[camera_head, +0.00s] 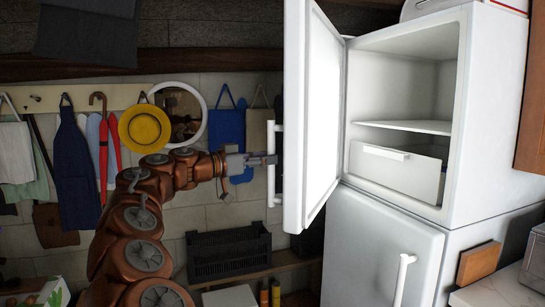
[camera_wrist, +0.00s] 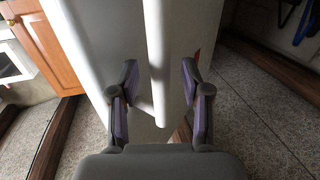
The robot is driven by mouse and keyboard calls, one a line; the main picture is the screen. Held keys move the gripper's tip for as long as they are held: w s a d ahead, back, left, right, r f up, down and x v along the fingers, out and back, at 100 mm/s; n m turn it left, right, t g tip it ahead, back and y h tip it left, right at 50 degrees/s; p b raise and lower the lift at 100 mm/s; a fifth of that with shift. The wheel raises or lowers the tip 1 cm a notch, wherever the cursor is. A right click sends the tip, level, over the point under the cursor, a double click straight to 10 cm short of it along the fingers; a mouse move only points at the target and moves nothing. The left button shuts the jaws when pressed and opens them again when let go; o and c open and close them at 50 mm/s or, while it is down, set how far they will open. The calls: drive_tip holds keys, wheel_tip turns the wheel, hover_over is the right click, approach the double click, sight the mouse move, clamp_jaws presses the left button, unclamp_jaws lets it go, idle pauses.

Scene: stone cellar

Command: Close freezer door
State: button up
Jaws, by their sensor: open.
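The white freezer door (camera_head: 312,115) stands wide open on the upper part of a white fridge-freezer (camera_head: 500,110). Its vertical white bar handle (camera_head: 271,180) is on the door's outer face, to the left. My gripper (camera_head: 268,160) is at the handle's middle height. In the wrist view, my gripper (camera_wrist: 159,75) is open, with one finger on each side of the handle bar (camera_wrist: 156,50); gaps show between the bar and both fingers. The door's face (camera_wrist: 95,40) lies beyond it. Inside the freezer are a shelf (camera_head: 410,127) and a white drawer (camera_head: 400,175).
The lower fridge door (camera_head: 375,250) is shut, with its own handle (camera_head: 403,280). A dark crate (camera_head: 228,252) sits on a low shelf behind my arm. Aprons, a yellow hat (camera_head: 145,129) and a round mirror (camera_head: 185,105) hang on the wall.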

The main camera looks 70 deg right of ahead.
drive_tip(key=shift+x, duration=1.2)
drive_tip(key=shift+c, duration=0.3)
clamp_jaws()
drive_tip(key=shift+s+f, duration=0.1)
